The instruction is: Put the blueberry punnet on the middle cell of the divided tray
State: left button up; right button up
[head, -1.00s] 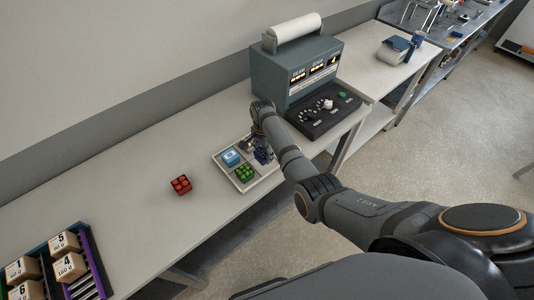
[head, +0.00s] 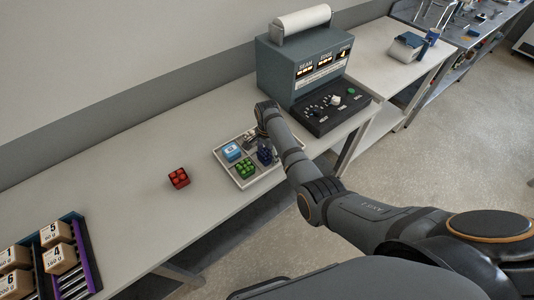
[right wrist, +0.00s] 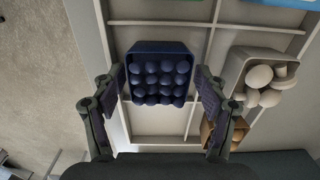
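The blueberry punnet (right wrist: 158,75), a dark blue box of round berries, is between the fingers of my right gripper (right wrist: 160,88). In the head view the punnet (head: 265,155) shows below the right gripper (head: 266,138), at the front side of the divided tray (head: 243,187). In the right wrist view it is over the tray's middle part, with a bare cell (right wrist: 160,122) below it in the picture. I cannot tell whether its base touches the tray floor. My left gripper is not in view.
The tray also holds a blue box (head: 232,152), a green punnet (head: 245,169), mushrooms (right wrist: 262,82) and a brown item (right wrist: 235,135). A red punnet (head: 178,178) stands left on the table. A grey machine (head: 302,68) stands behind right; a crate of numbered blocks (head: 80,255) is front left.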

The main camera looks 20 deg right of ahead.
aim_at(267, 152)
jog(key=shift+r, duration=0.35)
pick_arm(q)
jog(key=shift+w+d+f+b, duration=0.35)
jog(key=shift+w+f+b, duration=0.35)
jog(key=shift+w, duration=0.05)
pick_arm(e)
notch_tip(267, 152, up, 12)
